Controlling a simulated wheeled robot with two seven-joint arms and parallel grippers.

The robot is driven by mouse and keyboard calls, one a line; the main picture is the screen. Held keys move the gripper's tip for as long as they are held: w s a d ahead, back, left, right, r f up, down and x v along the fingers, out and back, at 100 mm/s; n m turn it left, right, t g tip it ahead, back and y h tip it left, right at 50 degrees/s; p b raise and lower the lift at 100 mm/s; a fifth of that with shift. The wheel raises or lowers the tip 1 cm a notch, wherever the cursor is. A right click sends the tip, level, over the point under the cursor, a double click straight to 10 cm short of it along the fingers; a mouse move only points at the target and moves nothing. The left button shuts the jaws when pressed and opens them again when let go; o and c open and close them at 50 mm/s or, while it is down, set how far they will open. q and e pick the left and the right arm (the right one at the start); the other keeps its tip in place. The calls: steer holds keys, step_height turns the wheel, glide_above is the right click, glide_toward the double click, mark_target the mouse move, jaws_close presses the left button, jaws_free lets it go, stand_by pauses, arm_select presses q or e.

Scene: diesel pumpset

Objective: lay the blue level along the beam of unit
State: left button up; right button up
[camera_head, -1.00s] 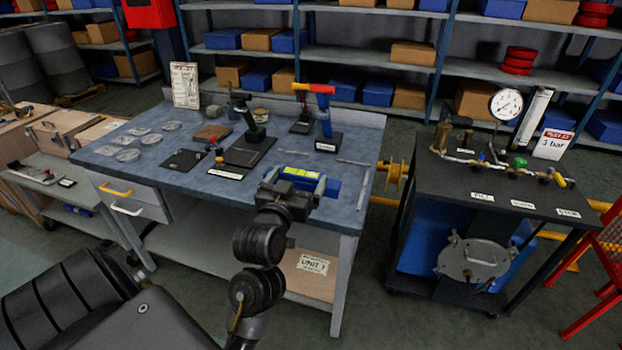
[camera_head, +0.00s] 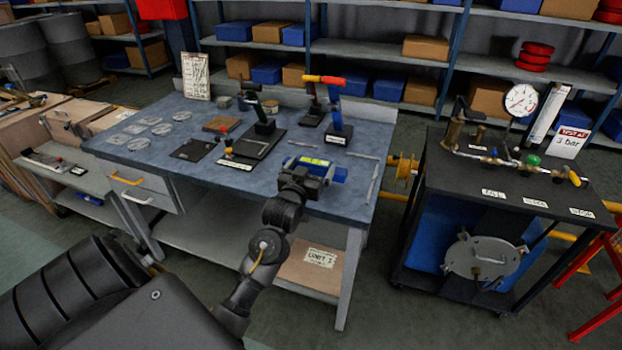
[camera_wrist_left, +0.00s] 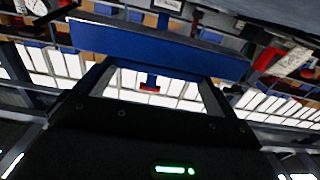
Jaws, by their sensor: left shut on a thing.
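The blue level (camera_head: 340,174), with a yellow-green strip on top, is in my left gripper (camera_head: 312,173). The gripper is shut on it, near the right front part of the workbench in the head view. The level appears held above the bench top, but the gap is hard to judge. In the left wrist view, the blue level (camera_wrist_left: 150,45) is a long bar across the jaws, slightly tilted. I cannot make out the unit's beam. A card reading UNIT with an unclear number (camera_head: 320,258) is on the bench's lower shelf. My right gripper is not in view.
The workbench (camera_head: 225,185) holds a blue stand with a red-and-yellow top (camera_head: 335,105), dark mats, round discs and a white notice (camera_head: 196,76). A black cart (camera_head: 480,170) with a gauge (camera_head: 521,99) stands to the right. Floor shows between bench and cart.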

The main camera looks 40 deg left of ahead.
arm_select(q)
steer(key=shift+w+a+f, duration=0.3)
steer(key=shift+w+f, duration=0.05)
steer(key=shift+f, duration=0.15)
steer(key=shift+w+a+f, duration=0.25)
steer(key=shift+w+f, duration=0.05)
steer(key=shift+f, duration=1.6)
steer(key=shift+f, duration=0.1)
steer(key=o, duration=1)
steer(key=shift+f, duration=0.15)
steer(key=shift+s+d, duration=0.1)
steer(key=shift+s, duration=0.05)
